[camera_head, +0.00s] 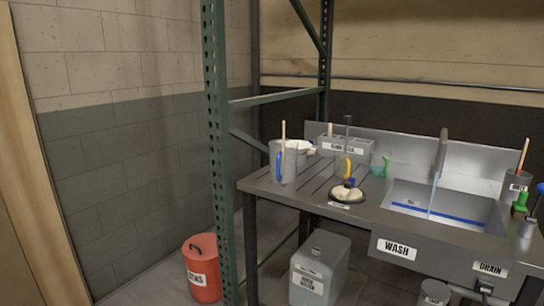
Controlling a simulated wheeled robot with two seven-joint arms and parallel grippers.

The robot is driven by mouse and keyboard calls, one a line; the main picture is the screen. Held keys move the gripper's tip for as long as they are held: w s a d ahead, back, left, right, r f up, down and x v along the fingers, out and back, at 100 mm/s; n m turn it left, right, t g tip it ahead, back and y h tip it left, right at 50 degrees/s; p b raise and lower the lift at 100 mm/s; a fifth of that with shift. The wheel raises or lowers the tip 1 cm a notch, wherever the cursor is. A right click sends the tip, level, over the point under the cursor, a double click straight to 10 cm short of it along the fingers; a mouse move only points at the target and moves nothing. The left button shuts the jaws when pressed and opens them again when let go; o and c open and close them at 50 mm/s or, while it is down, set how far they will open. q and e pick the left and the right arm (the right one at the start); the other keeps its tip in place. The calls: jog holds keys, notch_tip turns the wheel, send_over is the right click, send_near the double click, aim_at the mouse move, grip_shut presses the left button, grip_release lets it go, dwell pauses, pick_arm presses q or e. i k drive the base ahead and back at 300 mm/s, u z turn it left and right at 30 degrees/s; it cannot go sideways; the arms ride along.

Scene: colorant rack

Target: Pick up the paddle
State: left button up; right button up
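I cannot tell for sure which thing is the paddle. A wooden stick (283,134) stands upright out of a grey metal pot (290,162) with a blue handle, at the left end of the steel sink table (255,188). Another wooden stick (523,155) leans out of a small grey labelled pot (517,182) at the far right. The lower ends of both sticks are hidden inside the pots. Neither of my grippers is in view.
A green rack post (217,150) stands left of the table. A sink basin (440,207) marked WASH has running water. A red bin (201,270) and a grey canister (318,270) stand on the floor. A round dish (347,194) sits mid-table.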

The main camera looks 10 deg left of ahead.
aim_at(348, 118)
jog(key=u, duration=0.7)
jog(key=i, duration=0.4)
jog(key=u, duration=0.15)
